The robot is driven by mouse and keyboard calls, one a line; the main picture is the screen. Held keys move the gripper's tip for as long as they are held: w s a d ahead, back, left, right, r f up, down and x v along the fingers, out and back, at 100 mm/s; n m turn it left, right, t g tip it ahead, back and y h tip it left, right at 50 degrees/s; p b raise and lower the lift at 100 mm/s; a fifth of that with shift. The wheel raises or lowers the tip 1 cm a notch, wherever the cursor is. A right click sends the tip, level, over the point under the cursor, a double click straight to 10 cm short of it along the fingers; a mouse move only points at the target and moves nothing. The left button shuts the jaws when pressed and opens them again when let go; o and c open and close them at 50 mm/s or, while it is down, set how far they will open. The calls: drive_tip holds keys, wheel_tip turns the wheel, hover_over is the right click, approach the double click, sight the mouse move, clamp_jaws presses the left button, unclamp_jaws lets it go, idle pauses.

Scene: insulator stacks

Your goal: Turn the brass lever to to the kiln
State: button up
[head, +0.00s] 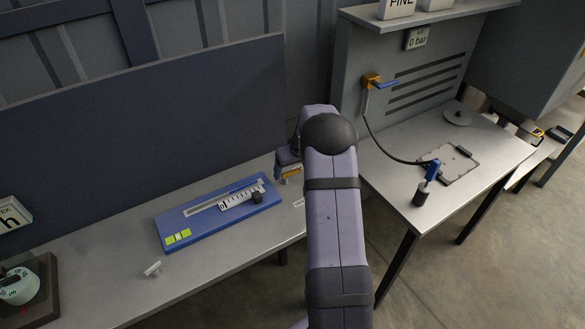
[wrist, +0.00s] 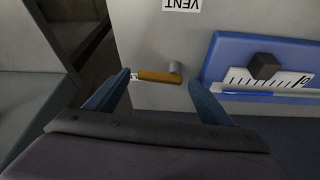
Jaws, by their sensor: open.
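A plate reading VENT (wrist: 182,4), upside down in this view, is above the lever. My gripper (wrist: 157,92) is open, one blue finger on each side of the lever; I cannot tell whether either touches it. In the head view my gripper (head: 288,160) is partly hidden by my arm, with a bit of brass colour just below it. No kiln plate is readable.
A blue slide gauge (head: 180,236) with a dark slider lies on the bench left of my gripper. A small white T-shaped piece (head: 153,269) lies in front. To the right, a brass valve with a blue handle (head: 386,84) is on a grey panel. A floor gap separates the benches.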

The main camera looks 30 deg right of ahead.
drive_tip(key=c, duration=1)
drive_tip(key=shift+w+d+f+n+b, duration=0.1)
drive_tip(key=shift+f+n+b, duration=0.25)
drive_tip(key=shift+b, duration=0.5)
drive_tip(key=shift+c, duration=0.2)
drive_tip(key=shift+r+n+y+b, duration=0.3)
drive_tip(key=shift+n+b, duration=0.15)
drive_tip(key=shift+b, duration=0.1)
drive_tip(key=o, duration=1)
drive_tip(key=shift+o, duration=0.2)
drive_tip(key=shift+r, duration=0.1)
